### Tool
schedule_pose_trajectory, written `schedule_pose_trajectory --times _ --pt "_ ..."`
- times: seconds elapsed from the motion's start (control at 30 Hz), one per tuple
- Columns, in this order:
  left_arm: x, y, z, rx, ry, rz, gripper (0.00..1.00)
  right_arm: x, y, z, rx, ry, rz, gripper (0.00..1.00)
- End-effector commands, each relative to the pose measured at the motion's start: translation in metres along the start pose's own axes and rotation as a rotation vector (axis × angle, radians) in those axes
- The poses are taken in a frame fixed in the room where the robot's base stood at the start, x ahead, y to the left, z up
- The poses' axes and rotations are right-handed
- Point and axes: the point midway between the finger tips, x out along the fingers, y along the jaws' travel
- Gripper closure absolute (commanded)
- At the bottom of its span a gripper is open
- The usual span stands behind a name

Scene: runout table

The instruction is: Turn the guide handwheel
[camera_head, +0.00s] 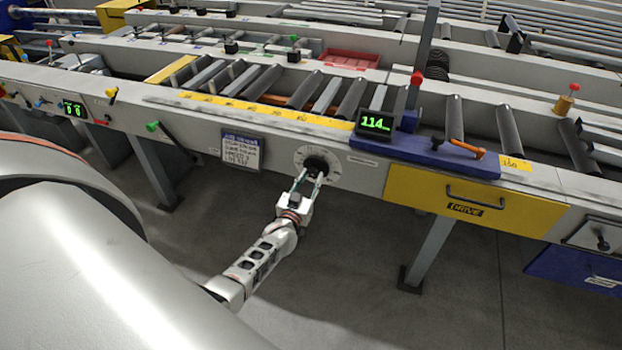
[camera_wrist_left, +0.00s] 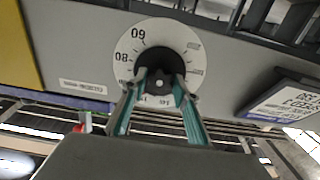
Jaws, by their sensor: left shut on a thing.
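The guide handwheel (camera_head: 316,163) is a black knob on a round pale dial with numbers, set in the front face of the runout table. In the left wrist view the black handwheel (camera_wrist_left: 160,64) sits at the middle of the dial (camera_wrist_left: 126,48), where 60 and 80 can be read. My left gripper (camera_head: 312,178) reaches up to it from below. Its two greenish fingers (camera_wrist_left: 160,82) are shut on the handwheel's near part, one on each side. The fingers cover part of the dial's lower edge. My right gripper is not in view.
A green display (camera_head: 376,122) reading 114 stands on a blue bracket (camera_head: 425,153) above and right of the dial. A yellow drawer (camera_head: 470,208) lies to the right, and a printed sign (camera_head: 242,151) to the left. The floor below is open between table legs.

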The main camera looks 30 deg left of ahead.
Motion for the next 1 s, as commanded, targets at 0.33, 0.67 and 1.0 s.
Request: schedule_pose_trajectory --times 0.33,0.67,1.0 --pt "-0.0002 -0.0006 0.0009 0.316 -0.002 0.0 0.92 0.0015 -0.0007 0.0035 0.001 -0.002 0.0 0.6" --pt "-0.0003 -0.001 0.0006 0.522 -0.001 0.0 0.92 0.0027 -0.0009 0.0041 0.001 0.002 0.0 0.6" --pt "-0.0002 -0.0013 0.0002 0.603 -0.001 0.001 0.92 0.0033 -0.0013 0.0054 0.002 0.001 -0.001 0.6"
